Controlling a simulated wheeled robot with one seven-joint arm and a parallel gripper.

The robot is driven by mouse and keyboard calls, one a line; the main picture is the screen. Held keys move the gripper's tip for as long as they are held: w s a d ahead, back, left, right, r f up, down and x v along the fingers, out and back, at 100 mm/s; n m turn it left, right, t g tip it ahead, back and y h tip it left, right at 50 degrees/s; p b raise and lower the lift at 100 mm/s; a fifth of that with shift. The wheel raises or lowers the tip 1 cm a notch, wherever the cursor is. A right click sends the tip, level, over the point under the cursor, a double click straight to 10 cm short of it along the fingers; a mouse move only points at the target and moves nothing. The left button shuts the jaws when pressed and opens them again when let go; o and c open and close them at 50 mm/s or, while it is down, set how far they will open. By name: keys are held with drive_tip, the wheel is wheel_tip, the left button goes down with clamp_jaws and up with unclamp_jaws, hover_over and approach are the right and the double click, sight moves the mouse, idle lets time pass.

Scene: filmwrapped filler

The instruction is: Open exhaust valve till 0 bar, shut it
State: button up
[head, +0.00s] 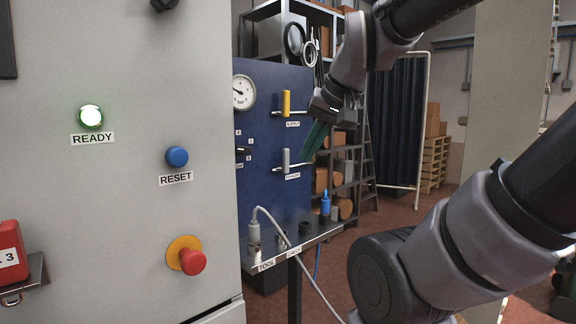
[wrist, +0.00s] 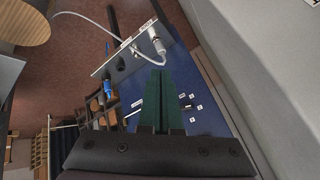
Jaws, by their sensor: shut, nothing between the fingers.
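In the head view a blue panel (head: 262,135) carries a round white gauge (head: 243,92); its needle points to the upper left, but the scale is too small to read. Below and right of it is a valve with a grey handle (head: 286,160), standing upright, its label seeming to read exhaust. Above it a yellow-handled valve (head: 286,103) also stands upright. My gripper (head: 305,159) has dark green fingers, pointing down just right of the grey handle; contact cannot be told. In the wrist view the gripper (wrist: 164,73) is shut and empty, with the blue panel (wrist: 208,118) behind.
A grey cabinet (head: 120,200) with READY lamp, RESET button and red stop knob (head: 192,262) fills the left.

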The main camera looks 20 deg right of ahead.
drive_tip(key=o, duration=0.9)
drive_tip(key=shift+w+a+f, duration=0.15)
drive_tip(key=shift+w+a, duration=0.05)
drive_tip(key=w+a+f+m+g+y, duration=0.1)
drive_tip(key=w+a+m+y, duration=0.1)
drive_tip(key=w+m+y, duration=0.4)
drive_tip(key=w+a+m+g+y, duration=0.1)
drive_tip(key=w+a+m+y, duration=0.1)
drive_tip(key=w+m, duration=0.45)
drive_tip(key=m+t+h, duration=0.3)
drive_tip(key=m+t, duration=0.8)
drive_tip(key=m, duration=0.4)
approach(288, 152)
drive_tip(key=x, duration=0.8)
drive_tip(key=shift+w+a, duration=0.2)
drive_tip(key=shift+w, duration=0.15)
